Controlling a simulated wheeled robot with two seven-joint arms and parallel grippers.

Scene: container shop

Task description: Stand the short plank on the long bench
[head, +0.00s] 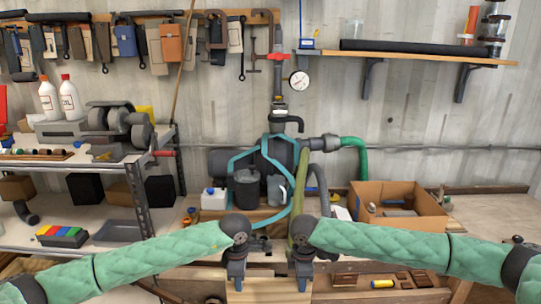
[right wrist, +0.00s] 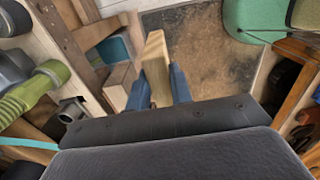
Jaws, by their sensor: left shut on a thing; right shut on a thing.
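The short plank (head: 269,290) is a pale wooden board at the bottom centre of the head view, its lower part cut off by the frame. My left gripper (head: 236,284) is shut on its left side and my right gripper (head: 303,284) on its right side. In the right wrist view the pale plank (right wrist: 157,62) shows end-on between the blue fingers of my right gripper (right wrist: 160,85). A long bench (head: 480,222) runs along the back wall, beyond my grippers. I cannot tell whether the plank touches anything below.
A pump (head: 282,155) with hoses, a dark bucket (head: 246,190) and a cardboard box (head: 402,222) are at the back. Loaded shelves (head: 110,237) stand at the left. Low wooden compartments (head: 400,282) hold small items at the lower right. Bare bench top shows right of the box.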

